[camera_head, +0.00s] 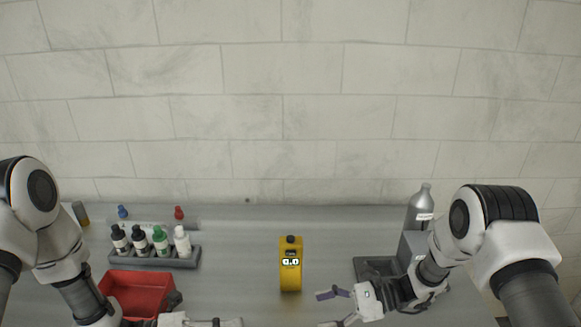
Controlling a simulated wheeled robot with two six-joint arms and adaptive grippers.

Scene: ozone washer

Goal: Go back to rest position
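My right gripper (328,309) comes in from the right, low in the head view. Its fingers are spread and point left, with nothing seen between them. My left gripper (225,323) is at the bottom edge, right of the red bin (137,291), and mostly cut off. I cannot tell whether it is open or shut. A yellow handheld meter (291,264) with a lit display stands upright on the grey table (245,225), beyond and left of my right gripper and apart from it.
A grey rack (188,261) holds several dropper bottles at the left. Behind it are a blue-topped item (122,212) and a red-topped item (179,213). A grey bottle (419,208) stands by a dark device (376,267) at the right, partly behind my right arm. The tiled wall (300,120) closes the back.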

